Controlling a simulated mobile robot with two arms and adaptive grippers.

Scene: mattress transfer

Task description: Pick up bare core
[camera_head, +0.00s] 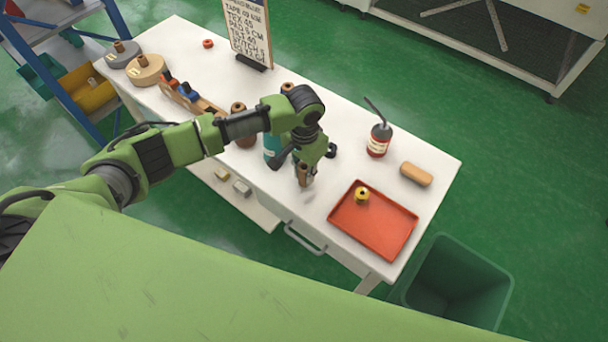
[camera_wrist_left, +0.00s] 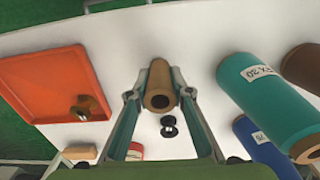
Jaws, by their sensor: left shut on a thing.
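The bare core is a small brown tube with a dark hole in its end. It shows in the head view (camera_head: 304,174) near the table's front edge and in the left wrist view (camera_wrist_left: 160,78). My left gripper (camera_head: 305,166) points down over the table with its fingers on both sides of the core. In the left wrist view my left gripper (camera_wrist_left: 158,96) is shut on it. Whether the core is clear of the table top is hard to tell. My right gripper is not in view.
On the white table (camera_head: 335,120), a red tray (camera_head: 385,230) holds a small yellow spool (camera_head: 362,195). A red oil can (camera_head: 379,140) and a tan block (camera_head: 416,174) stand behind. Teal (camera_wrist_left: 265,100) and brown cones stand close by. A green bin (camera_head: 458,280) is right of the table.

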